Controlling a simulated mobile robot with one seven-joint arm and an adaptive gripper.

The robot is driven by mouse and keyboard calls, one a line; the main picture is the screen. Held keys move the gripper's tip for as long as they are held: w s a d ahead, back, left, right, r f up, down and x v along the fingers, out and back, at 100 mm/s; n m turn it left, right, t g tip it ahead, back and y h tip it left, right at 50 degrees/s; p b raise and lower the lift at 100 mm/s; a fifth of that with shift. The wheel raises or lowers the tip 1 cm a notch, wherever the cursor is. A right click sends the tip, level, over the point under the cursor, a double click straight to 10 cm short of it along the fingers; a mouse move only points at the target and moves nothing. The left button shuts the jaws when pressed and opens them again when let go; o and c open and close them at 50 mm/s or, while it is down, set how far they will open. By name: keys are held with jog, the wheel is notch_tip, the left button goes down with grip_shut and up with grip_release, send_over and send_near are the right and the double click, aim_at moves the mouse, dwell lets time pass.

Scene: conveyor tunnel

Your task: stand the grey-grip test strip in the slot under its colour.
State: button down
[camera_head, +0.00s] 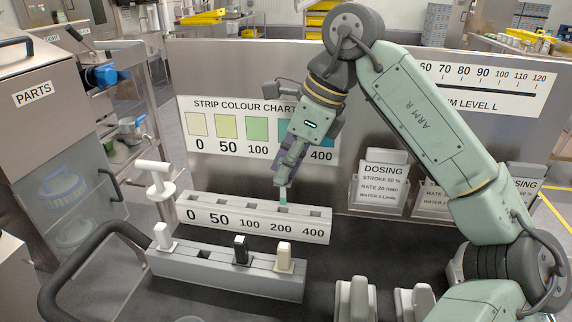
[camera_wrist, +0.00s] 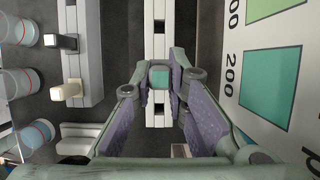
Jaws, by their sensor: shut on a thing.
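My gripper (camera_head: 283,182) points down over the labelled slot block (camera_head: 250,224) and is shut on a test strip (camera_head: 283,196). The strip's teal part shows below the fingers, just over the 200 slot. I cannot tell if its lower end is inside the slot. In the wrist view, a teal square (camera_wrist: 160,76) sits between the fingertips, in line with the block (camera_wrist: 157,20). The fingers hide most of the strip's grip. The strip colour chart (camera_head: 228,152) stands behind; its 200 patch (camera_wrist: 268,82) is teal, like the strip.
A front rack (camera_head: 215,273) holds strips with a white grip (camera_head: 163,236), a black grip (camera_head: 240,249) and a cream grip (camera_head: 285,256). A white T-shaped post (camera_head: 158,185) stands left of the slot block. Dosing card boxes (camera_head: 380,190) stand at the right.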

aim_at(285, 205)
jog(key=shift+f, duration=0.2)
jog(key=shift+s+f+b, duration=0.1)
jog(key=shift+f+b, duration=2.45)
jog(key=shift+f, duration=0.5)
jog(key=c, duration=1.5)
grip_release()
